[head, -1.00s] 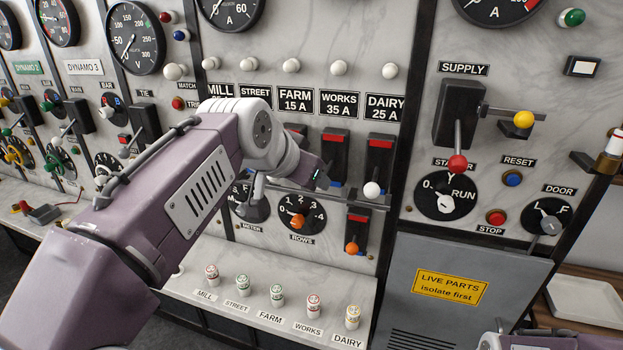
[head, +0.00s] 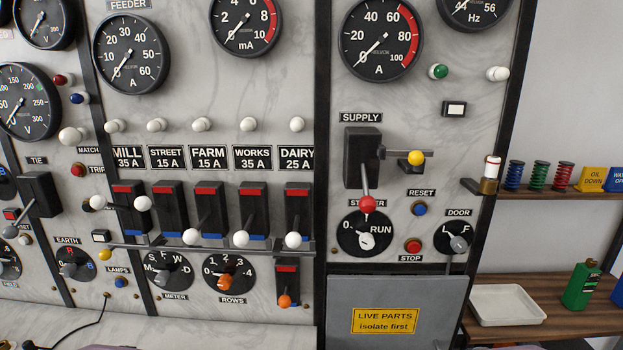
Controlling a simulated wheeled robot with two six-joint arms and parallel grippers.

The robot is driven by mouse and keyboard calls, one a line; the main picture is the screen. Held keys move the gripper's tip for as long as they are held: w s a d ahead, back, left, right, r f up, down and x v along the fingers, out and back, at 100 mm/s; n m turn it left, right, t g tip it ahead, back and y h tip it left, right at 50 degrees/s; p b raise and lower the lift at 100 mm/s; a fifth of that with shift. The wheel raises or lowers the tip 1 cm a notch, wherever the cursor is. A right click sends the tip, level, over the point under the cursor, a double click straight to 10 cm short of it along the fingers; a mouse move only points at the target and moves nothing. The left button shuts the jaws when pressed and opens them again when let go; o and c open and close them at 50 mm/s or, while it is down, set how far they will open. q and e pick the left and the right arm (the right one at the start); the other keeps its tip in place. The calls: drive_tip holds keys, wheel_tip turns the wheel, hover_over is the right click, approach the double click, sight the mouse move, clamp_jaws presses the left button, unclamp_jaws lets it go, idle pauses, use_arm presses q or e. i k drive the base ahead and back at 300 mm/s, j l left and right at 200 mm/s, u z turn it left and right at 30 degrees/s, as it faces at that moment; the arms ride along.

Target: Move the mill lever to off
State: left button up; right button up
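The mill switch (head: 128,190) is a black upright block under the MILL label (head: 128,157), with a red strip near its top. Its lever appears to stick out toward me and left, ending in a white knob (head: 97,203). The neighbouring street lever's white knob (head: 142,203) stands at about the same height. The farm (head: 190,237), works (head: 241,238) and dairy (head: 293,240) knobs hang lower. Neither of my grippers is in view.
A horizontal rail (head: 215,245) runs below the feeder levers. Rotary meter (head: 167,271) and rows (head: 229,274) selectors sit beneath it. The supply lever's red knob (head: 367,204) is to the right. A white tray (head: 507,305) and green bottle (head: 581,286) are on a shelf.

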sight(99, 201)
drive_tip(key=u, duration=1.4)
